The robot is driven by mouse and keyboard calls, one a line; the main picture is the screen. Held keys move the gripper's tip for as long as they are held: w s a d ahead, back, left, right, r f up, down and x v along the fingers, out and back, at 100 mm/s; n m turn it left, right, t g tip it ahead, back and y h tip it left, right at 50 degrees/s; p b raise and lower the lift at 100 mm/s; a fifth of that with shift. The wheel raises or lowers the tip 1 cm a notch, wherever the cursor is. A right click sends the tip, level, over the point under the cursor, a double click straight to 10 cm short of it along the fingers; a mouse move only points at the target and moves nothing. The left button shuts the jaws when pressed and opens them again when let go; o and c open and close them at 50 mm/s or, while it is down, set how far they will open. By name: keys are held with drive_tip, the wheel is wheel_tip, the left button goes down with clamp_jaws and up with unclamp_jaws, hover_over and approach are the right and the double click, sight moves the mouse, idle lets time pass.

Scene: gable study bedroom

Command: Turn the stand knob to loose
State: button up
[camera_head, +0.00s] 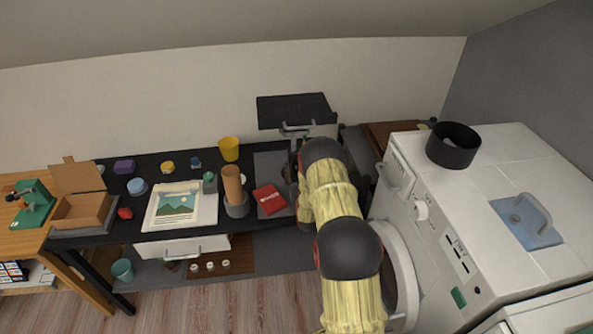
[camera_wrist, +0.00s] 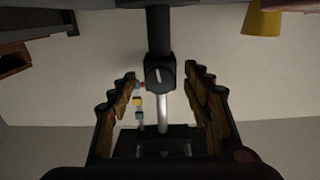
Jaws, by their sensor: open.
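In the wrist view a round dark knob (camera_wrist: 160,76) with a pale mark across its face sits on a stand, at the joint of a thick dark upper part and a silver post (camera_wrist: 162,113). My gripper (camera_wrist: 160,80) is open, with one finger on each side of the knob and a visible gap to the right finger. I cannot tell whether either fingertip touches it. Small red, yellow and green pieces (camera_wrist: 138,101) show beside the post. In the head view my arm hides the knob and most of the stand.
A black-topped unit (camera_head: 293,110) stands near the wall behind my arm. On the black desk are a red book (camera_head: 270,198), a yellow cup (camera_head: 229,149), a brown cylinder (camera_head: 233,183) and a picture (camera_head: 178,207). A white washing machine (camera_head: 405,205) stands close on the right.

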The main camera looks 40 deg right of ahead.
drive_tip(key=shift+c, duration=1.3)
drive_tip(key=c, duration=0.9)
